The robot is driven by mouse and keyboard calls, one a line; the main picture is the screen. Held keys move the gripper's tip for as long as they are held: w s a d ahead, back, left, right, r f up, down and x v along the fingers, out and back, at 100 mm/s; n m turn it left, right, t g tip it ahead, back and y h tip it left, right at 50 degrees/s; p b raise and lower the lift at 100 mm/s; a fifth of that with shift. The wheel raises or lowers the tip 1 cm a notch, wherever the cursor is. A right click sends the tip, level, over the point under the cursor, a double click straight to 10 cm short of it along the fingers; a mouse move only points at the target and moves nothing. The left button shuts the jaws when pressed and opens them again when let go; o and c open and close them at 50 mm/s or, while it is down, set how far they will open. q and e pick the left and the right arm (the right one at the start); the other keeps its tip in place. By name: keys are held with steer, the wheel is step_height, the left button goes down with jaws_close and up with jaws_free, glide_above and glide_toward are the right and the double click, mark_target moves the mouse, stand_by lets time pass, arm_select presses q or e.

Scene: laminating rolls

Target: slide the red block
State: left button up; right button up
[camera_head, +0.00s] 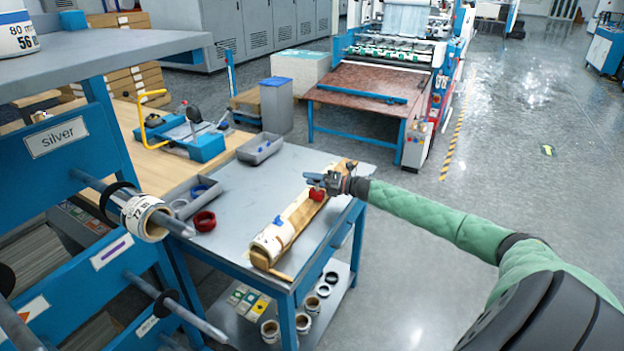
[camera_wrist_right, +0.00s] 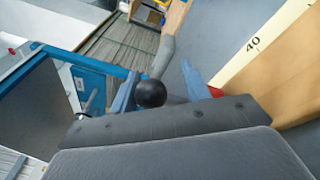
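The red block (camera_head: 317,194) sits on the far half of a long wooden measuring trough (camera_head: 300,213) on the grey work table. My right gripper (camera_head: 311,181) is at the block, coming in from the right just above and beside it. In the right wrist view its two blue-grey fingers (camera_wrist_right: 160,72) stand apart. A sliver of red (camera_wrist_right: 216,91) shows beside the right finger, outside the gap; the rest is hidden. I cannot tell whether finger and block touch. My left gripper is not in view.
A white roll (camera_head: 272,243) lies in the trough's near end, beside a blue piece (camera_head: 278,222). A grey tray (camera_head: 260,148) and red ring (camera_head: 204,221) are on the table. A blue shelf (camera_head: 60,180) with roll-bearing rods stands left. A black ball (camera_wrist_right: 150,93) shows between my fingers, distance unclear.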

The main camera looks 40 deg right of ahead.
steer(key=shift+o, duration=0.6)
steer(key=shift+d, duration=0.1)
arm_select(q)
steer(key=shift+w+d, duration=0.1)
arm_select(e)
steer(key=shift+w+r, duration=0.1)
steer(key=shift+s+d, duration=0.3)
steer(key=shift+s, duration=0.15)
steer(key=shift+b+v, duration=0.5)
steer(key=shift+v, duration=0.4)
steer(key=v, duration=0.2)
steer(key=shift+s+d+b, duration=0.15)
steer(key=shift+s+b, duration=0.1)
steer(key=shift+b, duration=0.1)
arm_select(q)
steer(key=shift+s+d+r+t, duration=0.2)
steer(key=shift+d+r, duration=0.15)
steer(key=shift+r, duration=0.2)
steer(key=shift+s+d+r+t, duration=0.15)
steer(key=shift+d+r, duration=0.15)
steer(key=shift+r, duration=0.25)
arm_select(e)
steer(key=shift+v, duration=1.15)
